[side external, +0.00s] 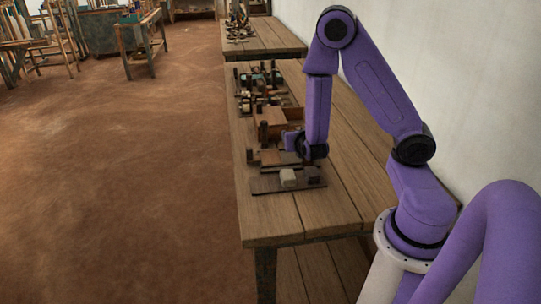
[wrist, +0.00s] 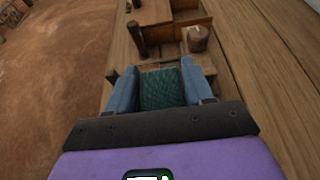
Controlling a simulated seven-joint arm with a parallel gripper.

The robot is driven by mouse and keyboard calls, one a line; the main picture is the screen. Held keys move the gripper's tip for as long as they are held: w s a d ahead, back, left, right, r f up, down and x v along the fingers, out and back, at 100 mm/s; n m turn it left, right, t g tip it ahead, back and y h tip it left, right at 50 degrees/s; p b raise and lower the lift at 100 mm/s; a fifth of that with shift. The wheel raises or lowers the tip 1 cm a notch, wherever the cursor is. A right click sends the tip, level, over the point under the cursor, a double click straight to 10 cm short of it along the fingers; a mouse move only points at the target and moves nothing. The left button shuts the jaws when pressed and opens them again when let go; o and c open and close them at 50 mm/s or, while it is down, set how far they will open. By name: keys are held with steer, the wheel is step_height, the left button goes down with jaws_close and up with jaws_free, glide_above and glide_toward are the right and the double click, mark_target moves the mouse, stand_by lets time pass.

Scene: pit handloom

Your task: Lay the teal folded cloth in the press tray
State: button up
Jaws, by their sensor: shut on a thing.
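My gripper (wrist: 158,67) is shut on the teal folded cloth (wrist: 161,90), with a blue finger on either side of it in the wrist view. The cloth looks dark green-teal and patterned. In the side external view my gripper (side external: 293,141) is low over the bench among wooden parts, and the cloth cannot be made out there. A brown wooden box-like piece with low walls (wrist: 192,23) lies beyond the fingers in the wrist view. I cannot tell whether it is the press tray. Whether the cloth touches anything below is hidden.
A brown block-like object (wrist: 198,39) sits ahead and right of the cloth. A dark upright post (wrist: 137,38) stands ahead and left. A board (side external: 262,184) with pale and dark blocks lies nearer on the bench (side external: 272,221).

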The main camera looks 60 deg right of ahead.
steer(key=shift+w+d+f, duration=0.75)
steer(key=shift+w+f, duration=0.2)
steer(key=shift+w, duration=1)
glide_above(270, 156)
steer(key=f, duration=0.7)
steer(key=shift+s+a, duration=0.15)
steer(key=shift+s, duration=0.2)
steer(key=shift+w+f, duration=0.15)
steer(key=shift+f, duration=0.85)
steer(key=shift+w+f, duration=0.15)
steer(key=shift+f, duration=0.85)
steer(key=shift+f, duration=0.2)
steer(key=o, duration=1)
steer(key=shift+f, duration=0.1)
